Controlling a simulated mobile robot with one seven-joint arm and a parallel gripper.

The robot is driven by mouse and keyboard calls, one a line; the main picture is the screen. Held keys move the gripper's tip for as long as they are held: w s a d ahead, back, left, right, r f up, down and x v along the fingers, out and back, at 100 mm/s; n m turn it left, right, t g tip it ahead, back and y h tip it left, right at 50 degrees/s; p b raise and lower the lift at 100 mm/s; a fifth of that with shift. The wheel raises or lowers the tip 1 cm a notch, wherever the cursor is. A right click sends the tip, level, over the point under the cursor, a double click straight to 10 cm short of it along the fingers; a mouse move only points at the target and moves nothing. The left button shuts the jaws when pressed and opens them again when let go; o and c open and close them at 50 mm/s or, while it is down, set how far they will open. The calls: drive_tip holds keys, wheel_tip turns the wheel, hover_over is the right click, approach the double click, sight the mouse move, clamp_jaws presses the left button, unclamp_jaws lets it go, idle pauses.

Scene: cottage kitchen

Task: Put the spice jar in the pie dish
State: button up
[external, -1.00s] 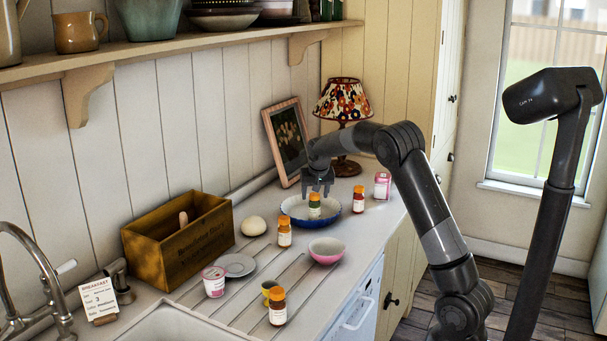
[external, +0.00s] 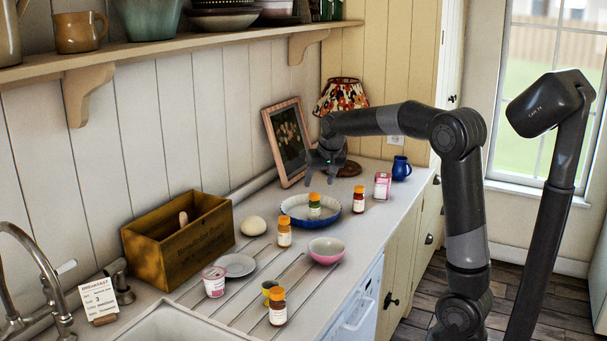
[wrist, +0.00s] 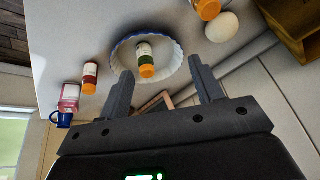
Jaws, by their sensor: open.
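The pie dish (external: 291,216) is round and blue outside with a pale fluted rim. It stands on the counter and shows in the wrist view (wrist: 172,62). A spice jar (external: 314,206) with an orange lid and a green-and-white label stands inside the dish; it also shows in the wrist view (wrist: 145,58). My gripper (external: 323,178) is open and empty, above and behind the dish, apart from the jar. In the wrist view its two fingers (wrist: 162,85) point towards the dish with nothing between them in contact.
Similar orange-lidded jars stand right of the dish (external: 359,200), in front of it (external: 284,233) and near the sink (external: 277,307). A picture frame (external: 286,140) and lamp (external: 342,97) stand behind. A pink bowl (external: 326,251), egg (external: 253,226) and wooden box (external: 178,240) are nearby.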

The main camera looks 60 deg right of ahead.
drive_tip(key=s+a+r+n+t+y, duration=0.15)
drive_tip(key=s+a+n, duration=0.25)
drive_tip(key=s+a, duration=0.95)
drive_tip(key=s+a+f+n, duration=0.4)
drive_tip(key=s+a, duration=0.5)
drive_tip(key=s, duration=0.4)
drive_tip(key=shift+s+a+f+y, duration=0.2)
drive_tip(key=shift+s+f+y, duration=0.05)
drive_tip(key=shift+y, duration=0.1)
